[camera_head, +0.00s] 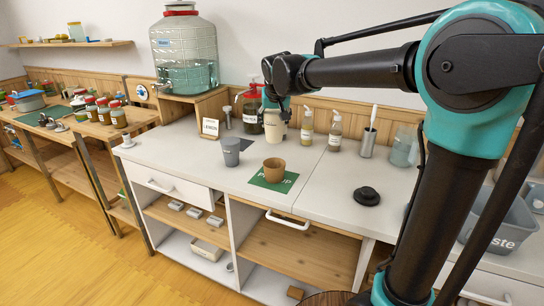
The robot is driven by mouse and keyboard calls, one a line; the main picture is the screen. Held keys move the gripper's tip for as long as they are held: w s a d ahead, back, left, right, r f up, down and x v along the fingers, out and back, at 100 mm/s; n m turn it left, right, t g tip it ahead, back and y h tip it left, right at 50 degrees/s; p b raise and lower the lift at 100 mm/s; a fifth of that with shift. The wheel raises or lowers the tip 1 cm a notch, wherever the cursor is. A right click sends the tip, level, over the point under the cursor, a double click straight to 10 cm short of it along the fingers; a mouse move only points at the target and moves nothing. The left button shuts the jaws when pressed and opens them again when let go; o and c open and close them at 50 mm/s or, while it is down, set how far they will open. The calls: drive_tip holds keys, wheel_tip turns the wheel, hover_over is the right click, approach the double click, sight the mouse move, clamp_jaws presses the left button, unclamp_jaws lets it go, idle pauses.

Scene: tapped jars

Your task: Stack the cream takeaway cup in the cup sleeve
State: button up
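The cream takeaway cup (274,128) is upright towards the back of the white counter, directly below my gripper (278,109). My gripper points down at the cup's rim and overlaps its top. I cannot tell whether the fingers are closed on it, or whether the cup touches the counter. The brown cup sleeve (274,169) stands upright on a green mat (289,184) nearer the front of the counter, in front of the cream cup. Its top looks open and empty.
A grey cup (231,151) stands left of the sleeve. A red-topped bottle (252,112) and pump bottles (306,127) stand close around the cream cup. A black lid (366,196) lies to the right. A big glass dispenser (184,55) stands behind left. The counter between cup and sleeve is clear.

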sight(275, 140)
wheel_tip(275, 140, down, 12)
drive_tip(key=shift+f, duration=0.2)
drive_tip(key=shift+f, duration=0.1)
idle(0.3)
drive_tip(key=shift+f, duration=0.35)
drive_tip(key=shift+f, duration=0.15)
drive_tip(key=o, duration=1)
drive_tip(key=shift+r, duration=0.3)
drive_tip(key=v, duration=1.2)
drive_tip(key=shift+s+r, duration=0.1)
drive_tip(key=shift+r, duration=0.2)
